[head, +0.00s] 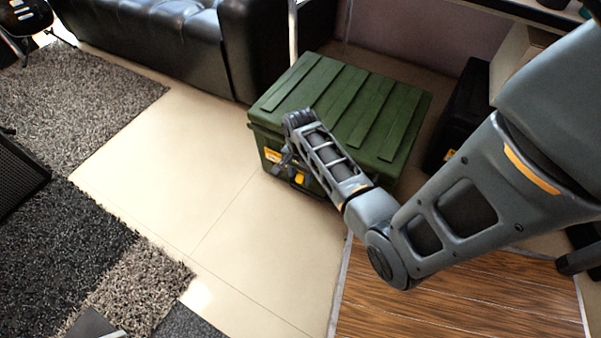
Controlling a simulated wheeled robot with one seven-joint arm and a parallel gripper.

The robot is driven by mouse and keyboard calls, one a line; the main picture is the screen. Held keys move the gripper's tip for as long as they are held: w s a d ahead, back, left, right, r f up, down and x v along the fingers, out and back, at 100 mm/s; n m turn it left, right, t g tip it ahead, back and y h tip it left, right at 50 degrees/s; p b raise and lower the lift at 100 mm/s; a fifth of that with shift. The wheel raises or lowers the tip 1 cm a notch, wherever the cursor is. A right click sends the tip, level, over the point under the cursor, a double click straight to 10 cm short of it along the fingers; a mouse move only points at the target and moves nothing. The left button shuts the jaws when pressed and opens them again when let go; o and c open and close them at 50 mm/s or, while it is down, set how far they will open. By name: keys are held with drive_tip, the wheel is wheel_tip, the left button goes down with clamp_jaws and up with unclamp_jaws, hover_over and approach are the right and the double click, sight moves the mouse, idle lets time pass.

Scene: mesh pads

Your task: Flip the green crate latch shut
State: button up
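The green crate (375,110) stands on the floor with its ribbed lid down. My arm reaches across its near side and covers part of the lid and front. A yellow part, perhaps a latch (272,155), shows on the front face near the left corner. Another yellow patch (300,179) shows beside my arm; I cannot tell what it belongs to. My gripper (286,160) points down at the crate's front face, next to the yellow part. Its fingers are small and dark, and whether they touch the crate is unclear.
A black sofa (150,38) stands behind to the left. A black case (468,115) stands right of the crate. Bare tiles (165,170) lie left of the crate, with shaggy rugs (70,95) beyond. A wooden surface (450,305) is in front.

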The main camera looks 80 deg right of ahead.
clamp_jaws()
drive_tip(key=shift+r, duration=0.1)
drive_tip(key=r+y+p, duration=0.1)
drive_tip(key=d+y+p, duration=0.1)
drive_tip(key=p, duration=0.1)
drive_tip(key=shift+s+d+r, duration=0.2)
drive_tip(key=shift+d+r, duration=0.05)
drive_tip(key=shift+r, duration=0.1)
drive_tip(key=shift+s+d+r+t+y+p, duration=0.2)
drive_tip(key=shift+d+t+y+p, duration=0.15)
drive_tip(key=shift+d+y, duration=0.25)
drive_tip(key=shift+s+d+r+t+y+p, duration=0.15)
drive_tip(key=shift+d+t+y+p, duration=0.15)
drive_tip(key=shift+y, duration=0.4)
drive_tip(key=shift+o, duration=2)
unclamp_jaws()
drive_tip(key=shift+w, duration=0.1)
